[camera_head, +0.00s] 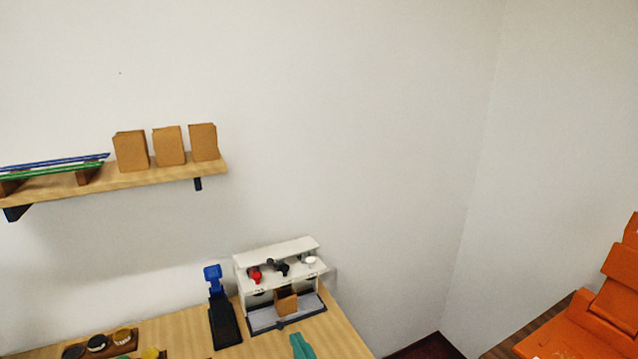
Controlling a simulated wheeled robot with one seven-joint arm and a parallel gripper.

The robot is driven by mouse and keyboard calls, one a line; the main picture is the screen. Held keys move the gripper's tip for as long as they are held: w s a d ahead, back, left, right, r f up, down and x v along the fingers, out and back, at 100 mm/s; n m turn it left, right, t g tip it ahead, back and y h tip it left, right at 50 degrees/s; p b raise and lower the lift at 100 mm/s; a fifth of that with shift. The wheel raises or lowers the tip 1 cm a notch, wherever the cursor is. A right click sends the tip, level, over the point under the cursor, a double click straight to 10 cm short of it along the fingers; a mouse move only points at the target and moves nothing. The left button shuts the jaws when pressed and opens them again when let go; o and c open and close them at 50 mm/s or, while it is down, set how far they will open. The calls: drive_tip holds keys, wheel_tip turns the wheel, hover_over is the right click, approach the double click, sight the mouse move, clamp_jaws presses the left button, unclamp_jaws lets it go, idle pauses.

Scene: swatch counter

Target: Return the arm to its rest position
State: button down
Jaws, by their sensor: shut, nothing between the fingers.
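My gripper is not in this view, and I cannot make out my arm for sure. A wooden counter (185,330) runs along the bottom of the head view. On it stands a small white rack (241,277) with a red piece (255,275), a black piece (279,267) and a white piece (310,261) on its shelf. A brown block (286,301) stands upright in the rack's lower opening, above a grey tray (264,320). A teal thing (301,347) is cut off by the bottom edge.
A black stand with a blue top (213,278) is left of the rack. Round pots (97,343) sit at the front left. A wall shelf (150,178) holds three brown blocks (168,146) and blue and green strips. An orange blocky thing (592,318) fills the lower right corner.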

drive_tip(key=s+f+m+h, duration=0.1)
drive_tip(key=f, duration=0.3)
drive_tip(key=s+d+f+m, duration=0.1)
drive_tip(key=s+f, duration=0.1)
drive_tip(key=f, duration=0.1)
drive_tip(key=s+d+f+m+h, duration=0.1)
drive_tip(key=s+f, duration=0.1)
drive_tip(key=f, duration=0.2)
drive_tip(key=shift+s+f+t+h, duration=0.15)
drive_tip(key=shift+f+t+h, duration=0.15)
drive_tip(key=s+d+f+m+h, duration=0.15)
drive_tip(key=s+f, duration=0.35)
drive_tip(key=s, duration=0.5)
drive_tip(key=s+d+f+h, duration=0.1)
drive_tip(key=s+f+h, duration=0.1)
drive_tip(key=s+f, duration=0.5)
drive_tip(key=v, duration=1.3)
drive_tip(key=shift+s+a+f+n+t, duration=0.2)
drive_tip(key=shift+s+f+n+t, duration=0.1)
drive_tip(key=shift+s+n, duration=0.15)
